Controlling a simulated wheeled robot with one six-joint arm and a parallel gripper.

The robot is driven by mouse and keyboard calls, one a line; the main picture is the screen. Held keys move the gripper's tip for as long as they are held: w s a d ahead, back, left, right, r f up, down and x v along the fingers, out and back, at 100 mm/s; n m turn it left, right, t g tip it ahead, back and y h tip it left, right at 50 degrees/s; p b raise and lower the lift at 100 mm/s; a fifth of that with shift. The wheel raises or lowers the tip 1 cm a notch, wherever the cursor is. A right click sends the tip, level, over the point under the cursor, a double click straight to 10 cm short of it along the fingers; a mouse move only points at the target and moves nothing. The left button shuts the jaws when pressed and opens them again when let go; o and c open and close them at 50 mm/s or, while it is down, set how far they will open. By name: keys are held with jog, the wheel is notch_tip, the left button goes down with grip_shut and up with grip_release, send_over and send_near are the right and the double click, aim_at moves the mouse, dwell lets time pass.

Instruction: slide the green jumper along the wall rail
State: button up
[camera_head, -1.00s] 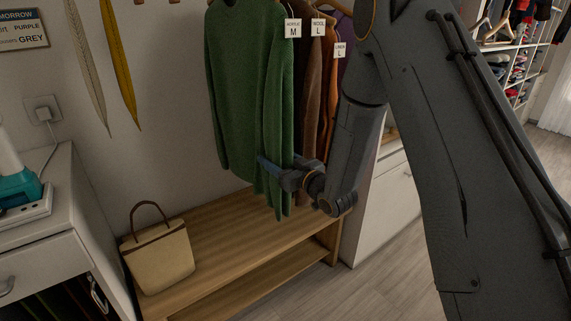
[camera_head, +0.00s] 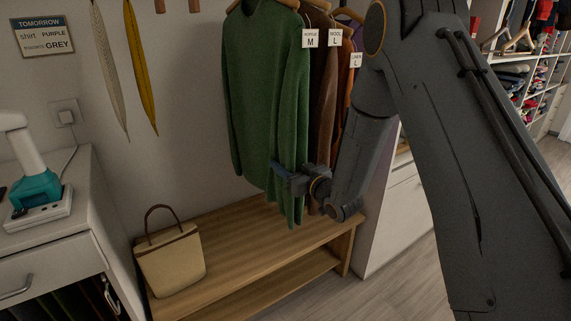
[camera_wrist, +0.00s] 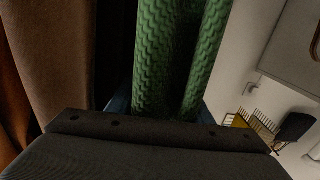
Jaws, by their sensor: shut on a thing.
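The green jumper (camera_head: 262,95) hangs at the left end of a row of garments, beside a tag marked M. My gripper (camera_head: 283,170) is at its lower front edge, shut on the green knit near a sleeve. In the wrist view, two folds of the green jumper (camera_wrist: 180,55) run down into my gripper (camera_wrist: 155,108), between the blue-edged fingers. The fingertips are mostly hidden by the cloth and the gripper body. The wall rail is out of view above the top edge.
Brown and orange garments (camera_head: 325,85) hang close to the right of the jumper. A wooden bench (camera_head: 245,240) stands below, with a beige bag (camera_head: 170,262) at its left. A white cabinet (camera_head: 50,225) stands at far left.

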jog(key=s+a, duration=0.4)
jog(key=a, duration=0.1)
jog(key=shift+a+p, duration=0.35)
jog(key=shift+p, duration=0.1)
dwell(0.3)
dwell(0.3)
jog(key=o, duration=1.6)
jog(key=shift+c, duration=0.2)
